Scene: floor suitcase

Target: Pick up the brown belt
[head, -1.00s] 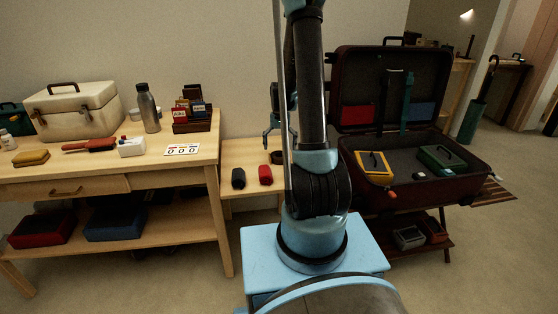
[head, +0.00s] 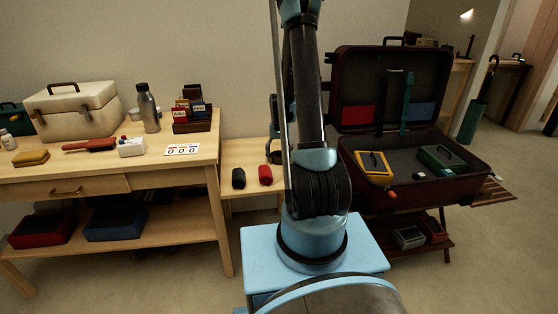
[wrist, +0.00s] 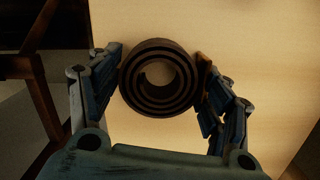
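The brown belt (wrist: 158,78) is coiled into a flat spiral in the wrist view, lying on a pale wooden surface. In the head view the belt (head: 276,158) is a small dark shape on the low table, partly hidden by my arm. My gripper (wrist: 161,75) is open around the coil, one finger on each side. The left finger is very close to the coil's left edge and the right finger close to its right edge. Whether either finger touches it is not clear. In the head view my gripper (head: 272,146) is down at the belt, partly hidden.
A dark rolled item (head: 238,178) and a red rolled item (head: 265,175) lie left of the belt on the low table (head: 238,153). An open suitcase (head: 440,187) stands to the right. A taller workbench (head: 60,165) with several items stands to the left.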

